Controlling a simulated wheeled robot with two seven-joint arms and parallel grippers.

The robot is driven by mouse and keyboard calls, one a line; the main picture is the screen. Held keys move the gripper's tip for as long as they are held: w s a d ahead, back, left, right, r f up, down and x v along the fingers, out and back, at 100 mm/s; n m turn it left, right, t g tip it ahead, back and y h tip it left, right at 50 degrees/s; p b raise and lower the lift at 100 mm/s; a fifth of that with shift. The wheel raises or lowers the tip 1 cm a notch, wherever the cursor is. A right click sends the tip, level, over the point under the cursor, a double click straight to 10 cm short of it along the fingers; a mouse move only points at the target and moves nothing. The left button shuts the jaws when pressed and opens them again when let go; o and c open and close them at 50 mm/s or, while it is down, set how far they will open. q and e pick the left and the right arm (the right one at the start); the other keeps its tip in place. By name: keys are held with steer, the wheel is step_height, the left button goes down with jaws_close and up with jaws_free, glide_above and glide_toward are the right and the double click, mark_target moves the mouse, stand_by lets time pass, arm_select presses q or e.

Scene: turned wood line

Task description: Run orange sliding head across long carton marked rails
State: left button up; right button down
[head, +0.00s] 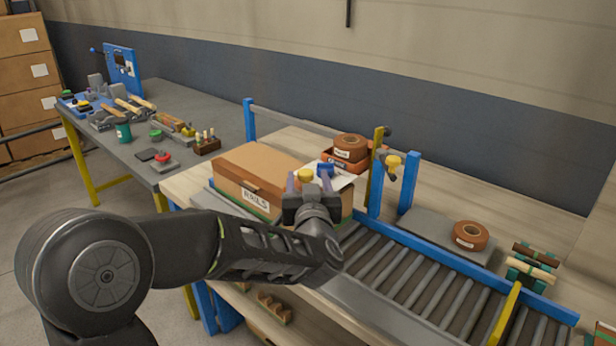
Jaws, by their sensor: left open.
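The long carton (238,182) is brown, closed and marked "RAILS" on its near side. It lies at the left end of the roller conveyor. My left gripper (309,178) is open over the carton's right end, its two bluish fingers pointing away from me. A small yellow-orange piece (305,175) shows between the fingertips; it may be the sliding head, but I cannot tell, nor whether the fingers touch it. The gripper and wrist hide part of the carton's right end. My right gripper is not in view.
A blue frame with a grey crossbar (300,122) stands behind the carton. Brown tape rolls (350,147) sit in an orange tray, another (470,235) at right. The rollers (410,275) right of my gripper are clear. A tool bench (190,105) stands left.

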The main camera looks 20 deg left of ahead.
arm_select(q)
steer(key=v, duration=0.5)
steer(key=shift+s+d, duration=0.1)
steer(key=shift+d, duration=0.05)
